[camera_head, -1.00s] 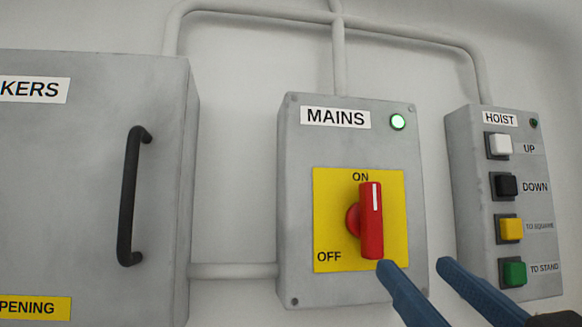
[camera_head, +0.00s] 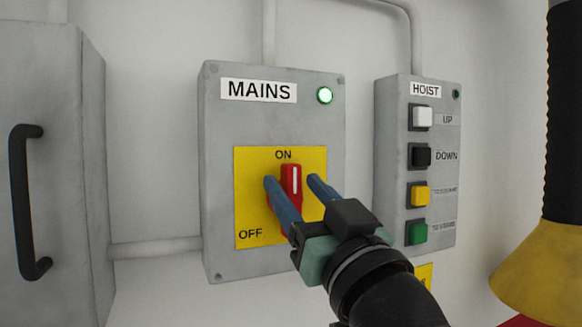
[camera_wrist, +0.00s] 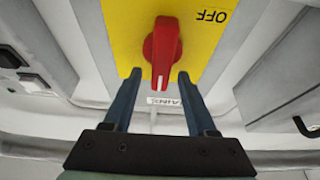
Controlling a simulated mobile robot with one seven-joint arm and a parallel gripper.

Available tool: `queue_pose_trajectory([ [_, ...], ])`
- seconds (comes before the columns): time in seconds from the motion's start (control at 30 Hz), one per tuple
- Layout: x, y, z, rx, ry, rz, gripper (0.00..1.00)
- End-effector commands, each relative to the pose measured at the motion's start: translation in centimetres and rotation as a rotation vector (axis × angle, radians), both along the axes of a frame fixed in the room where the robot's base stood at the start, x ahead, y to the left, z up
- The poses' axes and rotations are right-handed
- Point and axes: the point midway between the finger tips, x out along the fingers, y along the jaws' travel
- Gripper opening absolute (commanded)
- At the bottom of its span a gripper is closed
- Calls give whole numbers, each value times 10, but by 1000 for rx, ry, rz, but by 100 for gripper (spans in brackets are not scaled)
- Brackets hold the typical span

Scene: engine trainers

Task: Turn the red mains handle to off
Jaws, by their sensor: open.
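The red mains handle (camera_head: 291,180) stands upright on the yellow plate (camera_head: 252,215) of the grey MAINS box (camera_head: 222,262). My gripper (camera_head: 290,180) is open, with one blue finger on each side of the handle in the head view. In the wrist view the red handle (camera_wrist: 161,50) lies ahead of and between the open fingertips (camera_wrist: 160,74), with gaps on both sides. Part of the handle's lower end is hidden by my gripper in the head view.
The HOIST box (camera_head: 390,190) with white, black, yellow and green buttons stands close on the right. A grey cabinet with a black handle (camera_head: 24,200) is on the left. A yellow and black object (camera_head: 545,262) is at the far right.

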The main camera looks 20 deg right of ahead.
Motion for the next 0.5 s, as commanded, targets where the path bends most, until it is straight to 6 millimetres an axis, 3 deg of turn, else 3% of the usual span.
queue_pose_trajectory([
  [0.37, 5, 0, 1, -1, 0, 0, 57],
  [0.5, 5, 0, 1, -1, 0, 0, 32],
])
